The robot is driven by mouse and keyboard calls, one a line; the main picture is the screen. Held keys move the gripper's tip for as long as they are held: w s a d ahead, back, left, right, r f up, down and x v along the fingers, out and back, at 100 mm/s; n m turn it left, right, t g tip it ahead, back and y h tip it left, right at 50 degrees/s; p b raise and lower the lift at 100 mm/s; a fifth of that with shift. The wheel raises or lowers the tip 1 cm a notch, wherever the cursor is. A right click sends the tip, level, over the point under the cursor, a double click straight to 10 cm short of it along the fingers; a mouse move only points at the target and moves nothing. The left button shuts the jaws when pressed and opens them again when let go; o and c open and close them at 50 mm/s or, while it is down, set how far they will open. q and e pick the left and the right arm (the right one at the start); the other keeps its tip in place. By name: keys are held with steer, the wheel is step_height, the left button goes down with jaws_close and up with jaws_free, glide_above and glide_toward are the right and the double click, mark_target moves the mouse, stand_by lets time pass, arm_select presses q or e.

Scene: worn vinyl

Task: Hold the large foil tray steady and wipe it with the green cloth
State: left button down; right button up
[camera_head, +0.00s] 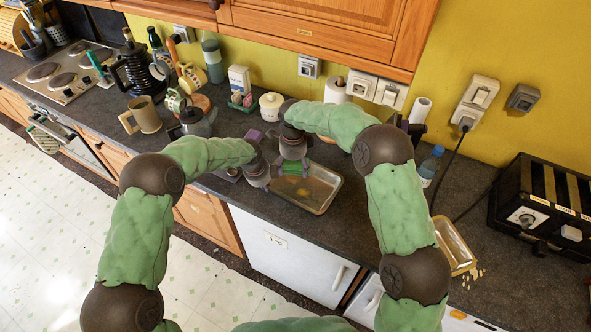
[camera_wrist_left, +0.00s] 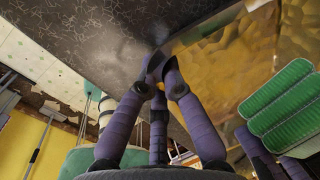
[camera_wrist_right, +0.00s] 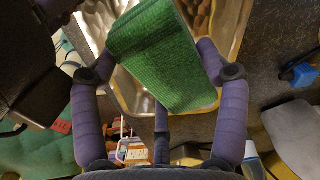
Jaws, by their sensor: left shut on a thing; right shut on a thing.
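The large foil tray (camera_head: 320,188) lies on the dark worktop, with a golden-brown patch inside. My left gripper (camera_head: 264,172) is at its left side; in the left wrist view its fingers (camera_wrist_left: 162,68) are closed at the rim of the tray (camera_wrist_left: 215,70). My right gripper (camera_head: 294,160) is over the tray, shut on the green cloth (camera_head: 295,169). In the right wrist view the cloth (camera_wrist_right: 165,58) is a flat ribbed pad between the fingers, hiding part of the tray (camera_wrist_right: 232,28). Whether the cloth touches the tray is unclear.
A smaller foil tray (camera_head: 453,246) stands at the right with pale pieces (camera_head: 475,273) beside it. A water bottle (camera_head: 430,166) and a black toaster (camera_head: 545,207) stand at the right. A kettle (camera_head: 196,122), mugs and a white jar (camera_head: 271,106) crowd the back left.

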glide_above(294, 187)
steer(key=shift+w+a+f, duration=0.1)
steer(key=shift+f, duration=1.5)
steer(key=shift+w+a+f, duration=0.1)
steer(key=shift+f, duration=1.45)
steer(key=shift+f, duration=1)
steer(key=shift+s+d, duration=0.1)
steer(key=shift+d, duration=0.05)
steer(key=shift+s+d+r, duration=0.15)
steer(key=shift+s+d, duration=0.9)
steer(key=shift+d, duration=0.2)
steer(key=shift+s, duration=0.1)
steer(key=shift+f, duration=0.2)
steer(key=shift+w+a+f, duration=0.15)
steer(key=shift+w+a, duration=0.4)
steer(key=shift+a, duration=0.15)
steer(key=shift+w+a+f, duration=0.1)
steer(key=shift+w+a, duration=0.45)
steer(key=shift+a, duration=0.15)
steer(key=shift+d, duration=0.1)
